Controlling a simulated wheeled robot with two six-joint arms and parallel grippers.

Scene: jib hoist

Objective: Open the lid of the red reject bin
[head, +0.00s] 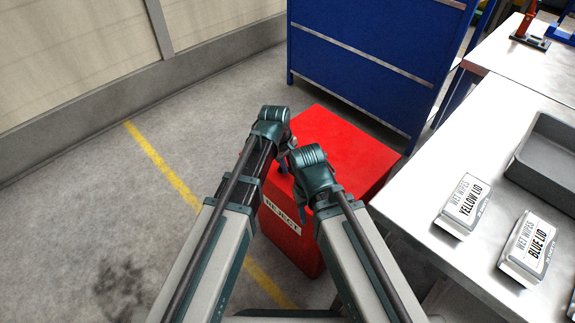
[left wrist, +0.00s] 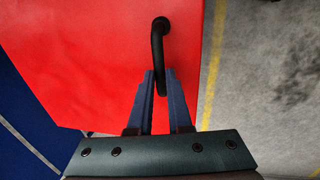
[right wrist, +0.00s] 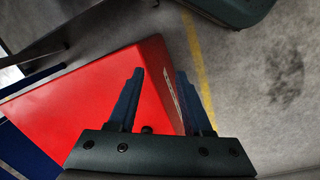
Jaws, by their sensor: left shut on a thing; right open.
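The red reject bin (head: 350,150) stands on the floor with its lid down, a REJECT label (head: 283,213) on its front side. In the left wrist view its red lid (left wrist: 90,60) carries a black bar handle (left wrist: 158,45). My left gripper (head: 287,150) is at the lid's left edge in the head view; its fingers (left wrist: 160,85) are shut on the near end of the handle. My right gripper (head: 296,195) is over the bin's front edge, lower in the head view. In the right wrist view its fingers (right wrist: 160,85) are apart and empty above the bin (right wrist: 90,100).
A blue cabinet (head: 355,65) stands just behind the bin. A metal table (head: 470,135) is close on the right, with a yellow lid wipes box (head: 463,205), a blue lid wipes box (head: 528,245) and a grey tray (head: 545,160). Floor left of the bin is clear, with a yellow line (head: 165,170).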

